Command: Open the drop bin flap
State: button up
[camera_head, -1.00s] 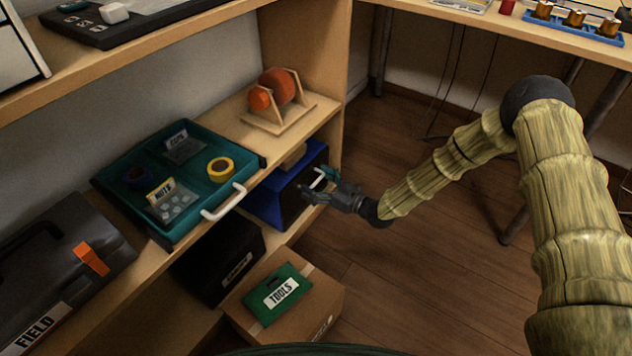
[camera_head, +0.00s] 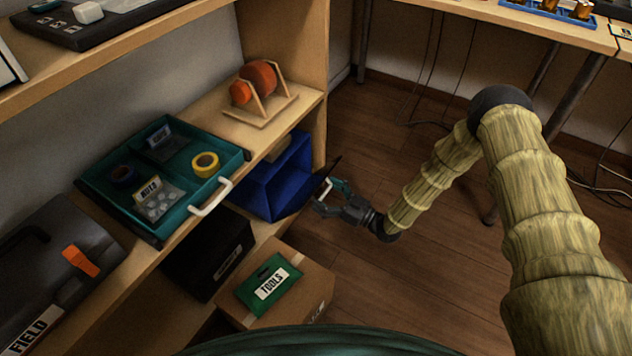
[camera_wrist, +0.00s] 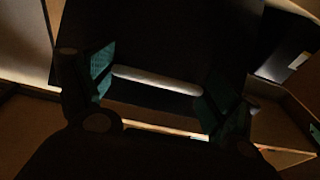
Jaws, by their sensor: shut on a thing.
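The blue drop bin (camera_head: 268,186) stands on the shelf level under the teal tray, and its blue inside shows. Its dark flap (camera_head: 305,199) is swung partly out from the bin's front, tilted outward. The flap's pale bar handle (camera_head: 327,184) is on the outer face. My gripper (camera_head: 331,190) is at this handle and shut on it, outside the shelf. In the wrist view, the handle (camera_wrist: 157,82) runs between the two teal finger pads, with the dark flap face (camera_wrist: 160,45) behind it.
The teal tray (camera_head: 100,190) with a white handle juts out left of the bin. A black box (camera_head: 195,262) and a cardboard box (camera_head: 310,285) with a green tools pouch stand below. A wooden spool stand (camera_head: 262,110) is above. Open floor lies to the right.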

notch_tip(320, 180, down, 9)
jog(key=s+d, duration=0.1)
jog(key=d, duration=0.1)
jog(key=shift+s+d+r+b, duration=0.15)
jog(key=shift+s+d+b, duration=0.1)
jog(key=shift+d+b, duration=0.15)
dwell(0.3)
jog(key=o, duration=1.2)
jog(key=shift+a, duration=0.1)
jog(key=shift+s, duration=0.15)
jog(key=v, duration=0.7)
jog(key=shift+d, duration=0.3)
